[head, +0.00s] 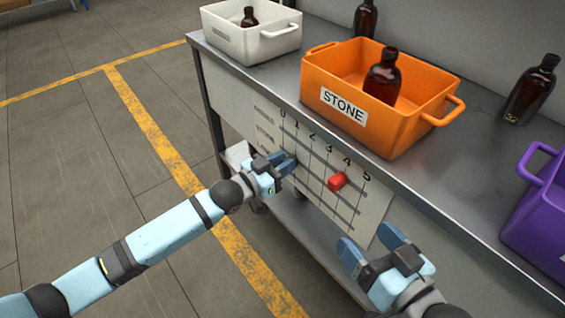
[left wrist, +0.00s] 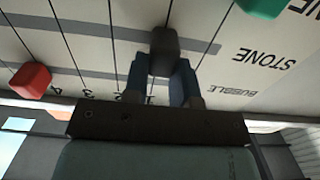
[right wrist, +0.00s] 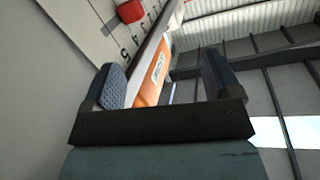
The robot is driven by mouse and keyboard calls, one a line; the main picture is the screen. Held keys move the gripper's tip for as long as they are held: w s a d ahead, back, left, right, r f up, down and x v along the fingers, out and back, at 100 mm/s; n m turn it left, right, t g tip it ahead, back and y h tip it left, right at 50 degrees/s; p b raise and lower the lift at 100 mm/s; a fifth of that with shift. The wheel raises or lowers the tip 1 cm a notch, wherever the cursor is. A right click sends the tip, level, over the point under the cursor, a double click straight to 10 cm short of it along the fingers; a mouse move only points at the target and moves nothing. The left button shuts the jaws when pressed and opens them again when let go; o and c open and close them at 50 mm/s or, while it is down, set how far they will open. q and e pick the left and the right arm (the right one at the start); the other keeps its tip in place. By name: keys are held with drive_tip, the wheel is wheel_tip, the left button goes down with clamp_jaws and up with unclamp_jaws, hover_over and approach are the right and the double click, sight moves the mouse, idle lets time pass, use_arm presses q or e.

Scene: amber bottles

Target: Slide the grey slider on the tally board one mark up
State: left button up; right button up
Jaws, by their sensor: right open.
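The white tally board (head: 318,170) hangs on the front of the bench, with columns numbered 0 to 5. The dark grey slider (left wrist: 164,50) sits between the fingertips of my left gripper (left wrist: 162,70), which look closed on its sides. It appears at about the line of the 1, in the row labelled STONE. In the head view my left gripper (head: 284,163) is at the board's left part and hides the grey slider. My right gripper (head: 370,245) is open and empty near the board's lower right corner; its fingers (right wrist: 163,82) are spread in the right wrist view.
A red slider (head: 337,182) is further right on the board. A green slider (left wrist: 262,7) shows at the left wrist view's top edge. On the bench (head: 320,140) stand a white bin (head: 245,42), orange STONE bin (head: 395,125), purple bin (head: 540,215) and amber bottles (head: 530,90).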

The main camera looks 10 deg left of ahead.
sight(310, 167)
use_arm(q)
clamp_jaws()
drive_tip(key=s+d+p, duration=0.3)
drive_tip(key=shift+s+d+r, duration=0.15)
drive_tip(key=shift+s, duration=0.05)
drive_tip(key=shift+s+d, duration=0.1)
use_arm(e)
wheel_tip(310, 167, up, 4)
drive_tip(key=shift+d+r+m+t, duration=0.2)
drive_tip(key=shift+m+t, duration=0.1)
drive_tip(key=shift+t, duration=0.7)
use_arm(q)
drive_tip(key=o, duration=0.8)
unclamp_jaws()
drive_tip(key=p+v, duration=0.4)
drive_tip(key=v, duration=1)
use_arm(e)
drive_tip(key=r, duration=0.1)
drive_tip(key=r+t, duration=0.1)
drive_tip(key=r, duration=0.1)
drive_tip(key=r+t, duration=0.1)
drive_tip(key=r, duration=0.1)
drive_tip(key=shift+s+d+r, duration=0.1)
drive_tip(key=shift+s+d, duration=0.05)
drive_tip(key=shift+d, duration=0.1)
